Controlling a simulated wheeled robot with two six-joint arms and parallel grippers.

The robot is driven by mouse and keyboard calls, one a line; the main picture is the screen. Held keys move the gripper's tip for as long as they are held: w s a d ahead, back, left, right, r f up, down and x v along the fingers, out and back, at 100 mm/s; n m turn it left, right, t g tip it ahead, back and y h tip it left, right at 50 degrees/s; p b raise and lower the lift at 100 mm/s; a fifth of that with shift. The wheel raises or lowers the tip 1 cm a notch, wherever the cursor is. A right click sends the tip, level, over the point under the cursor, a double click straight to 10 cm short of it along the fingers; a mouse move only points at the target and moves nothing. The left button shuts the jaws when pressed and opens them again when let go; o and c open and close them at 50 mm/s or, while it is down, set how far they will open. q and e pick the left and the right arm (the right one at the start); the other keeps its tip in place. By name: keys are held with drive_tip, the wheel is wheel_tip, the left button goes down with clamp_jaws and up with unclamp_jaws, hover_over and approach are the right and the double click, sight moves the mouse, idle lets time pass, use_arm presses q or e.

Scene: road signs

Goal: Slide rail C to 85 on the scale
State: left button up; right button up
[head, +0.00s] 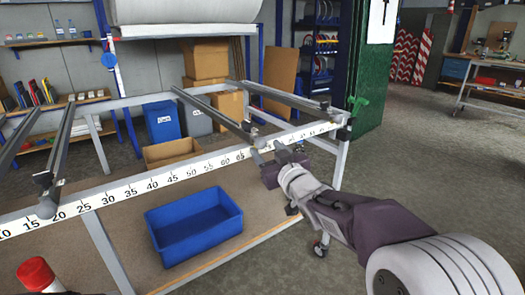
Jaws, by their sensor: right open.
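Several grey rails lie across a frame with a numbered white scale (130,193) along its front edge. I can read no letters on the rails. One rail (215,112) ends at the scale just past 65; it looks like rail C, third from the left. My right gripper (268,153) is open at the front end of this rail, its fingers close around or beside the end; I cannot tell if they touch it. The gripper and arm hide part of the scale right of 65. My left gripper is not in view.
Another rail (57,155) ends between 15 and 20, and one (285,97) ends near the scale's right end. A blue bin (195,228) and cardboard box (172,152) sit on the lower shelf. A red-topped object (36,272) stands at lower left. Floor at right is clear.

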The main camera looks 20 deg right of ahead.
sight(262, 145)
drive_tip(key=w, duration=0.3)
drive_tip(key=shift+w+a, duration=0.25)
clamp_jaws()
idle(1.2)
